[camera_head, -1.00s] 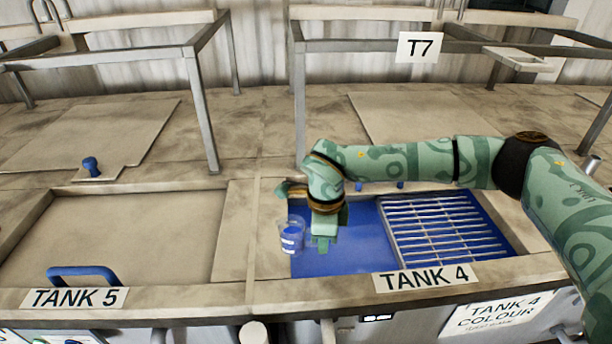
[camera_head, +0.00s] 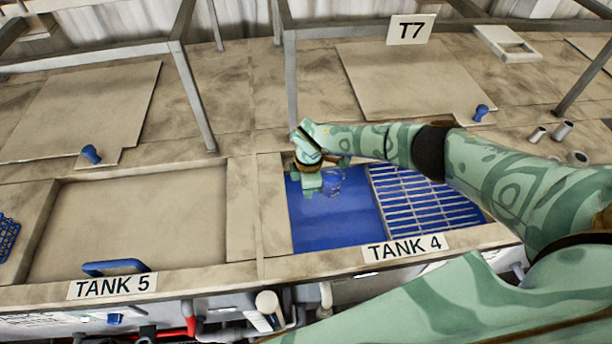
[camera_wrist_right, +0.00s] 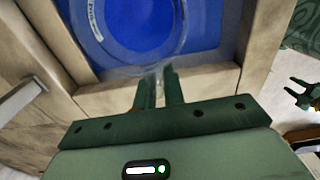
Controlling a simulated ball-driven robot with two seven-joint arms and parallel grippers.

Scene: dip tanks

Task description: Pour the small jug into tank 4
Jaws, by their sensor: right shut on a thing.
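The small jug (camera_head: 332,184) is clear and hangs over the blue liquid at the back left of tank 4 (camera_head: 335,222). My right gripper (camera_head: 313,184) is beside the jug, on its left in the head view. In the right wrist view the fingers (camera_wrist_right: 160,80) are closed at the edge of the clear jug (camera_wrist_right: 137,56), with blue behind it. I cannot tell its tilt or how much is inside. My left gripper is outside the head view; a green gripper (camera_wrist_right: 303,95) with parted fingers shows at the right of the right wrist view.
A metal grating (camera_head: 425,203) fills the right part of tank 4. Tank 5 (camera_head: 130,215) is covered, with a blue handle. Small cups (camera_head: 562,130) stand at the right.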

